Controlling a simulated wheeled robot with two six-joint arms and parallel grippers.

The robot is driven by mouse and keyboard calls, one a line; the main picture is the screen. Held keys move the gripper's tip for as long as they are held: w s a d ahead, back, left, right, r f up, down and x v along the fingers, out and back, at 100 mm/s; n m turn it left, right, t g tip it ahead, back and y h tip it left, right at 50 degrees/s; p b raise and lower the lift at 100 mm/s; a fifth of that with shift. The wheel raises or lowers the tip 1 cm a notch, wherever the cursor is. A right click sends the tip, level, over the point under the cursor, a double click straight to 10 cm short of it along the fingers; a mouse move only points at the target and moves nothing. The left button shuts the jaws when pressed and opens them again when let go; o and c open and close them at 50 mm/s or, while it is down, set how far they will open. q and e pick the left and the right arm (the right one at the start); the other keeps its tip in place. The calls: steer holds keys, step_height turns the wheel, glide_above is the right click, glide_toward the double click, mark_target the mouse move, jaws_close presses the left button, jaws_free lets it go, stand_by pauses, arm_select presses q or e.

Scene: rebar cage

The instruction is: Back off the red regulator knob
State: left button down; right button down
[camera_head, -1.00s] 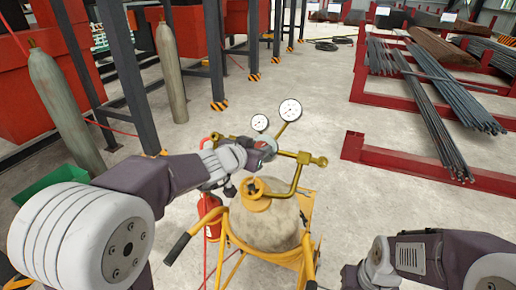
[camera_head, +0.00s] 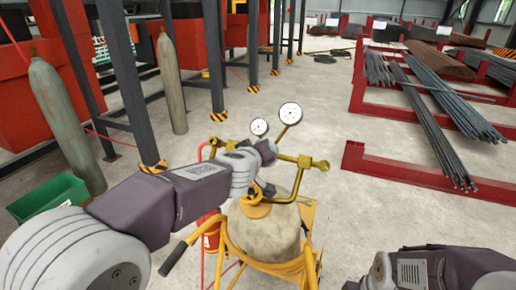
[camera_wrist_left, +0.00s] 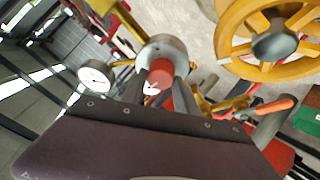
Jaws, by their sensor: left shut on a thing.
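The red regulator knob (camera_wrist_left: 160,74) shows in the left wrist view, in front of a round grey regulator body. My left gripper (camera_wrist_left: 156,92) is shut on the knob, with a finger on each side of it. In the head view the left gripper (camera_head: 265,151) is at the brass regulator fitting (camera_head: 304,161), below two white gauges (camera_head: 290,113), and the wrist hides the knob. One gauge also shows in the left wrist view (camera_wrist_left: 96,75). My right arm enters at the lower right of the head view, but its gripper is not in view.
The gas cylinder (camera_head: 262,234) stands in a yellow cart with a black handle (camera_head: 174,258). A red extinguisher (camera_head: 210,230) is beside it. A yellow handwheel (camera_wrist_left: 231,42) is close to the left gripper. Grey cylinders (camera_head: 62,120) and steel posts stand left; red rebar racks (camera_head: 420,176) stand right.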

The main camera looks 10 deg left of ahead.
arm_select(q)
steer(key=n+p, duration=0.3)
steer(key=p, duration=0.1)
steer(key=n+g+y+p, duration=0.1)
steer(key=n+p, duration=0.2)
steer(key=n, duration=0.1)
steer(key=n+g+y+p, duration=0.1)
steer(key=n+p, duration=0.3)
steer(key=shift+d+r+p, duration=0.15)
steer(key=shift+r+p, duration=0.15)
steer(key=n+g+p, duration=0.1)
steer(key=n+p, duration=0.3)
steer(key=p, duration=0.1)
steer(key=n+g+p, duration=0.2)
steer(key=n+p, duration=0.2)
steer(key=p, duration=0.1)
steer(key=shift+n+p, duration=0.3)
steer(key=shift+f+n+g+h+p, duration=0.2)
steer(key=shift+n+g+h+p, duration=0.3)
steer(key=shift+n+p, duration=1.3)
steer(key=shift+w, duration=0.1)
steer(key=c, duration=1)
jaws_free()
steer(key=shift+c, duration=0.2)
steer(key=shift+o, duration=0.6)
steer(key=shift+r, duration=0.1)
